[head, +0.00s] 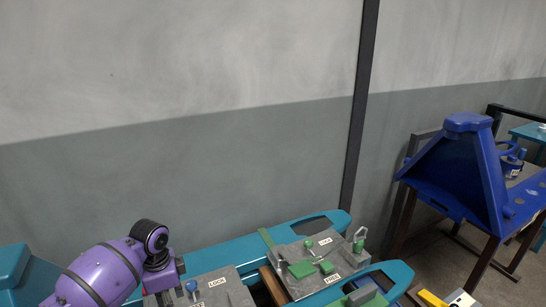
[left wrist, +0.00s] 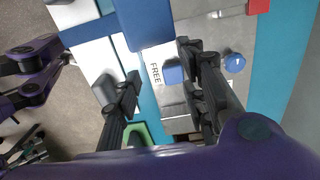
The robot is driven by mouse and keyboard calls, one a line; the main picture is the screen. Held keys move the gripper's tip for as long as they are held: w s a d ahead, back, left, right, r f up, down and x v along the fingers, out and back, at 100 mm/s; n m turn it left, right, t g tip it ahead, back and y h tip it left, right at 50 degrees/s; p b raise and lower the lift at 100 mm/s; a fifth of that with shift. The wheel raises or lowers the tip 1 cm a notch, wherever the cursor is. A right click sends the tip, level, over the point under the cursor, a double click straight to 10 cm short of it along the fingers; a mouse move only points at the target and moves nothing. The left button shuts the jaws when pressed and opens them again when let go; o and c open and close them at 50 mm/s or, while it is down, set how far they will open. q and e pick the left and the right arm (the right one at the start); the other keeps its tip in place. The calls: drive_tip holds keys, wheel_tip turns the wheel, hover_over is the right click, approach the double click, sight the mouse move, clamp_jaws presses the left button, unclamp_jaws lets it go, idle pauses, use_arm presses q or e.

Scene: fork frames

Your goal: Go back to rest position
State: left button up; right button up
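My left arm (head: 100,277) comes in at the lower left of the head view, purple with a black wrist joint. Its gripper is hidden there. In the left wrist view my left gripper (left wrist: 160,92) has its two black fingers spread apart. Nothing is held between them. Below the fingers lie a blue block (left wrist: 143,22) and a plate with a FREE label (left wrist: 156,74). Purple and black linkage of mine (left wrist: 28,75) shows at the left edge of that view, apart from the left fingers. I cannot make out its fingertips.
A teal bench (head: 222,256) carries grey plates with labels, a blue knob (head: 191,286) and green blocks (head: 302,268). A blue hopper-shaped fixture (head: 468,170) stands on a frame at right. A wall (head: 180,170) stands behind. The space above the bench is clear right of my arm.

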use_arm(q)
drive_tip(key=w+d+r+n+t+h, duration=0.1)
drive_tip(key=w+d+n+t, duration=0.1)
drive_tip(key=w+d+t, duration=0.45)
drive_tip(key=s+d+f+n+t+h+p, duration=0.1)
drive_tip(key=s+d+f+n+t, duration=0.15)
drive_tip(key=s, duration=0.35)
drive_tip(key=s+d+f+n+t+h+p, duration=0.1)
drive_tip(key=s+d+f+n, duration=0.25)
drive_tip(key=s, duration=0.35)
drive_tip(key=s+a+f+n+y, duration=0.1)
drive_tip(key=s+a+f+n, duration=0.1)
drive_tip(key=s, duration=1.2)
drive_tip(key=s+a+f+n+g+y+p, duration=0.1)
drive_tip(key=s+f, duration=0.3)
drive_tip(key=s, duration=1.1)
drive_tip(key=shift+s+a+n+y, duration=0.3)
drive_tip(key=shift+a+n, duration=0.2)
drive_tip(key=shift+n, duration=0.3)
use_arm(e)
drive_tip(key=w+r, duration=0.1)
drive_tip(key=a+r, duration=0.1)
drive_tip(key=r, duration=0.1)
drive_tip(key=shift+w+r, duration=0.1)
drive_tip(key=shift+w, duration=0.3)
drive_tip(key=shift+w+a+r+t, duration=0.2)
drive_tip(key=shift+w+t, duration=0.1)
drive_tip(key=shift+w, duration=0.2)
